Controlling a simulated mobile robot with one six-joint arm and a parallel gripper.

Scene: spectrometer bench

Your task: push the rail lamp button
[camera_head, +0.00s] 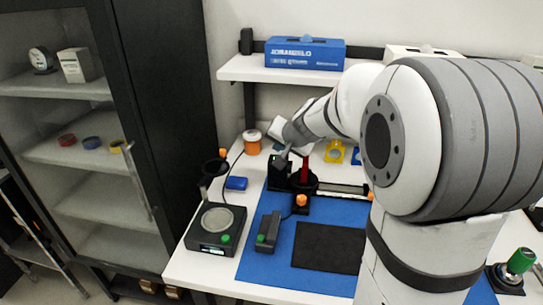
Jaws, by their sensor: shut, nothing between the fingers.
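The optical rail (345,188) runs across the back of the blue mat. A black block, apparently the rail lamp (279,175), stands at its left end. My gripper (285,154) is shut and empty, pointing down at the top of this block. I cannot tell whether the tips touch it, and no button shows clearly there. A small black box with a green button (262,238) lies on the mat in front, with a cable running from it toward the rail. A red upright piece (309,163) and a black round holder stand just right of the gripper.
A black scale (203,241) with a round pan stands at the left. A black pad (328,248) lies in front. A wall shelf (290,77) is above. My arm hides the bench's right part.

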